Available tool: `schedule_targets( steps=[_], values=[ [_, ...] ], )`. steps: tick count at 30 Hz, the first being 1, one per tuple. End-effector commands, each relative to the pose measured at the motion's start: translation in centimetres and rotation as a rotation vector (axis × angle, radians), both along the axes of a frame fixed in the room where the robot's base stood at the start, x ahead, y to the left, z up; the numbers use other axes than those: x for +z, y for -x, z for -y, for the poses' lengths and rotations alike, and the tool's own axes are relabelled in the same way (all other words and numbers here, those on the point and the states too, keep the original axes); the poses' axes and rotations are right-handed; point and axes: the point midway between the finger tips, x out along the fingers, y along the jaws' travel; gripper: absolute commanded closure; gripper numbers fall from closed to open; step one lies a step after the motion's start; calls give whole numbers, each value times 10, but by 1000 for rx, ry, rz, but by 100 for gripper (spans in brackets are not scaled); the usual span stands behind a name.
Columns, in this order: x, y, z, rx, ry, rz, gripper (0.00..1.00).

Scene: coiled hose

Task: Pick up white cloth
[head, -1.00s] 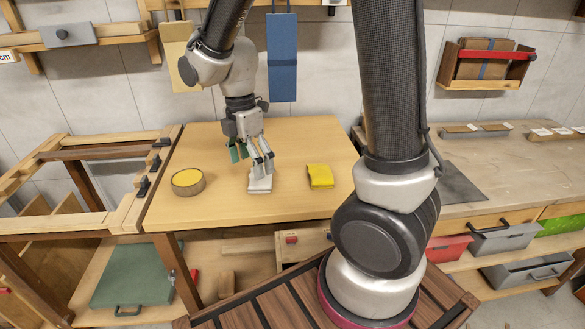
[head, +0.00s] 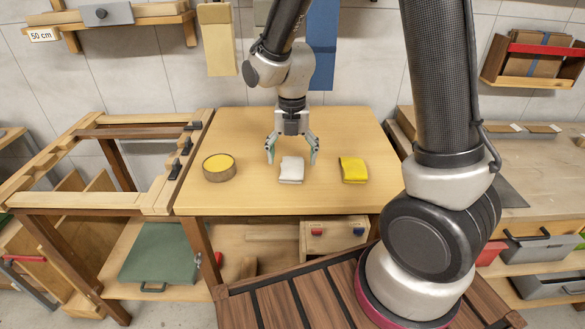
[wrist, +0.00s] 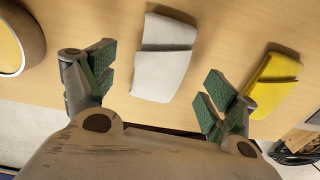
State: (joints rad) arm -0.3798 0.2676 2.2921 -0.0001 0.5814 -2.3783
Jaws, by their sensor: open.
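The white cloth (head: 291,169) lies folded on the wooden table, between a round tin and a yellow cloth. It also shows in the wrist view (wrist: 163,70), ahead of my fingers and between their lines. My gripper (head: 292,160) is open and empty, above and just behind the white cloth in the head view, with one finger to each side of it. I cannot tell the exact height above the table.
The yellow folded cloth (head: 353,170) lies to the right, close to my right finger in the wrist view. The table is otherwise clear.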

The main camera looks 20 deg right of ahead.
Motion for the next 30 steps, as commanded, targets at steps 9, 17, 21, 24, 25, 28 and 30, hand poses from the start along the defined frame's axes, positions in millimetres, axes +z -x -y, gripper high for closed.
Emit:
schedule_targets(
  steps=[9, 17, 21, 24, 25, 28, 30],
  values=[
    [-27, -1, 1, 0, -1, 1, 14],
    [-27, -1, 1, -1, -1, 1, 38],
    [-27, -1, 1, -1, -1, 1, 60],
    [-26, -1, 1, -1, -1, 1, 60],
    [-26, -1, 1, -1, -1, 1, 60],
    [-26, -1, 1, -1, -1, 1, 60],
    [-24, -2, 1, -1, -1, 1, 60]
  ],
)
